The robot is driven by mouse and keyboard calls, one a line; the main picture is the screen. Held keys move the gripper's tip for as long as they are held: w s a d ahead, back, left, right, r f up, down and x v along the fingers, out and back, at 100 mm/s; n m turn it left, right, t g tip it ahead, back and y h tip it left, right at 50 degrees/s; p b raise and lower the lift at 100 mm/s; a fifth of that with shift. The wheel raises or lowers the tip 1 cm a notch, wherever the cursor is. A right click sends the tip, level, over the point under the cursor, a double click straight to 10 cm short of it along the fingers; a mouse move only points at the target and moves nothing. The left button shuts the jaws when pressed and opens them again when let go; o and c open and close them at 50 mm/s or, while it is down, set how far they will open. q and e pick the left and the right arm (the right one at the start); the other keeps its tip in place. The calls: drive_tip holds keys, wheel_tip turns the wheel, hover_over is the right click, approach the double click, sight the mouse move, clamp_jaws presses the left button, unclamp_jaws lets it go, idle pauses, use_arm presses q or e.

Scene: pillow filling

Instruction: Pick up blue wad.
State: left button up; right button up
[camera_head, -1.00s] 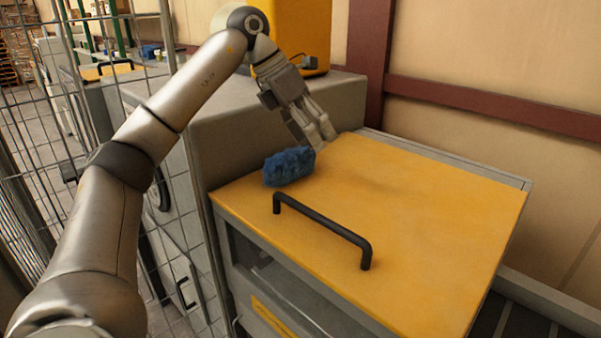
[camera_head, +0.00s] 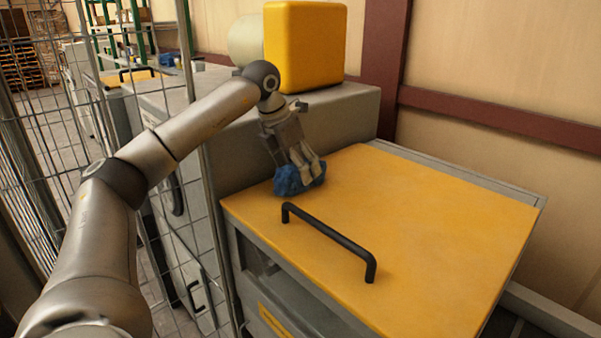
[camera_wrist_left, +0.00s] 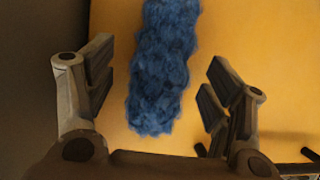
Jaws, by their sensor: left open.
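The blue wad (camera_head: 290,182) is a fluffy, elongated clump. It lies on the yellow top (camera_head: 420,220) of the cabinet, near its left back corner. My left gripper (camera_head: 304,176) is right at the wad in the head view and partly covers it. In the left wrist view the wad (camera_wrist_left: 162,70) lies between the two open fingers of my left gripper (camera_wrist_left: 155,95), with a gap on each side. Its far end runs out of the top of that view. My right gripper is not in view.
A black handle (camera_head: 328,240) stands up from the yellow top, in front of the wad. A grey machine with a yellow box (camera_head: 305,45) on it stands behind. A wire mesh fence (camera_head: 60,150) is at the left. The right part of the top is clear.

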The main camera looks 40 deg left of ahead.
use_arm(q)
drive_tip(key=shift+x, duration=1.3)
drive_tip(key=c, duration=1.1)
drive_tip(key=shift+r, duration=0.1)
